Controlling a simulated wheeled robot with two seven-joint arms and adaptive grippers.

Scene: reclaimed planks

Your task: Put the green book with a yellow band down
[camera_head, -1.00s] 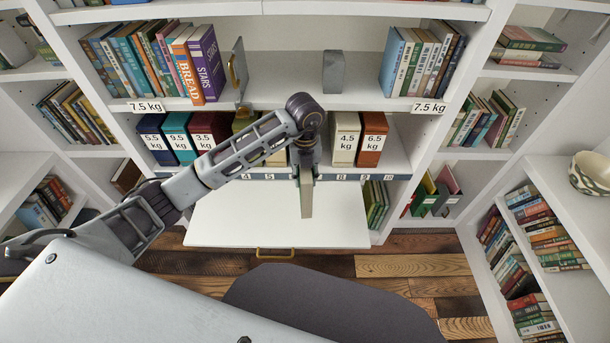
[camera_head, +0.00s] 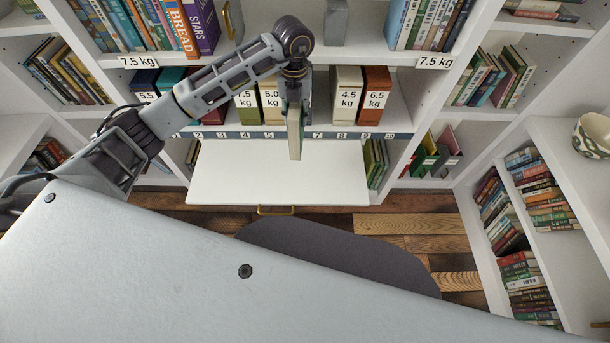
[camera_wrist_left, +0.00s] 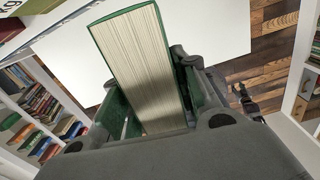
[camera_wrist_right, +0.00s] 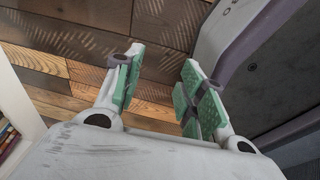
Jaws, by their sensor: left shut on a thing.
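A book with green covers (camera_wrist_left: 97,42) and cream page edges hangs upright from my left gripper (camera_head: 294,98). It also shows in the head view (camera_head: 295,142), above the back part of a white pull-out board (camera_head: 235,178). No yellow band shows from these sides. The left wrist view shows the left gripper (camera_wrist_left: 160,108) shut on the book, pages facing the camera. I cannot tell if the book's lower end touches the board. My right gripper (camera_wrist_right: 165,65) is open and empty above the wood floor; it is not in the head view.
Behind the book, a shelf holds weight-labelled boxes, including a cream one (camera_head: 346,95) and an orange one (camera_head: 376,95), above a numbered strip (camera_head: 345,135). Green books (camera_head: 375,163) stand right of the board. The board is otherwise bare. A bowl (camera_head: 593,135) stands far right.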

